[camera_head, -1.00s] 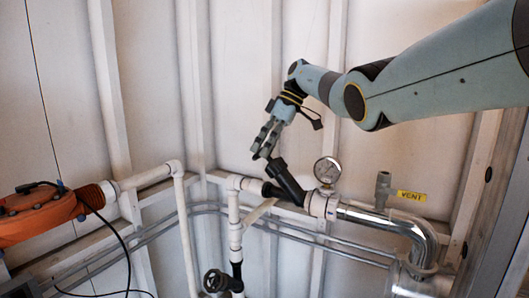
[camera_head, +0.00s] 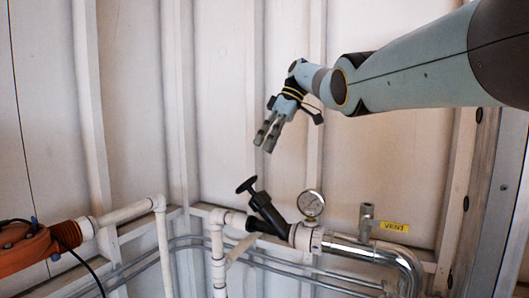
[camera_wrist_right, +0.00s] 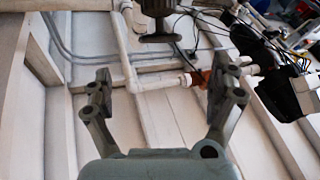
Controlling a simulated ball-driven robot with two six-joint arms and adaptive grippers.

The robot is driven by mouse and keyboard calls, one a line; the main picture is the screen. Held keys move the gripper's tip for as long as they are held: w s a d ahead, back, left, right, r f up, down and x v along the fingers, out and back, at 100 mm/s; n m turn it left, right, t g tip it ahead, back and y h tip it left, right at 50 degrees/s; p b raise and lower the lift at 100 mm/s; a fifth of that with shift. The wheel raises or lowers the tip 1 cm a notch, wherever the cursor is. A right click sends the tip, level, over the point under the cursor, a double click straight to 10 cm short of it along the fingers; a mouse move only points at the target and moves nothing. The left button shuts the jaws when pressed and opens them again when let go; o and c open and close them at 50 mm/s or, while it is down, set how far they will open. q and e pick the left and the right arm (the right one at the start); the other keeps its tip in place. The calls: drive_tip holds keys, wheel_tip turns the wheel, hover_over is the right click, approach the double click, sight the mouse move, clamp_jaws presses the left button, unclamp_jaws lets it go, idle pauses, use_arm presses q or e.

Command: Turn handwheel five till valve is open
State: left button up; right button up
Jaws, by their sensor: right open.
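A black handwheel (camera_head: 247,185) sits on top of a slanted black valve (camera_head: 268,214) in the white pipe. No number shows on it, so I cannot tell whether it is handwheel five. My right gripper (camera_head: 265,145) is above the handwheel, apart from it, fingers pointing down. Its jaws are open and empty. In the right wrist view the open fingers (camera_wrist_right: 165,92) stand wide apart. A dark ribbed part (camera_wrist_right: 158,22), perhaps the handwheel, shows beyond them at the top edge. My left gripper is not in view.
A pressure gauge (camera_head: 311,204) stands right of the valve, close to it. Farther right are a shiny metal pipe (camera_head: 350,246) and a yellow VENT label (camera_head: 394,227). An orange device (camera_head: 25,248) is at the left.

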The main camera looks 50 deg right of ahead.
wheel_tip(320, 180, up, 4)
drive_tip(key=w+t+y+b, duration=0.1)
drive_tip(key=w+t, duration=0.1)
drive_tip(key=t+y+b, duration=0.1)
drive_tip(key=t+b, duration=0.1)
drive_tip(key=b, duration=0.6)
approach(247, 185)
drive_tip(key=w+d, duration=0.2)
drive_tip(key=d, duration=0.1)
drive_tip(key=p+x, duration=0.1)
drive_tip(key=x, duration=0.9)
drive_tip(key=shift+s+a, duration=0.1)
drive_tip(key=shift+a, duration=0.05)
drive_tip(key=shift+w+a+f, duration=0.25)
drive_tip(key=shift+a+f, duration=0.1)
drive_tip(key=shift+f, duration=0.15)
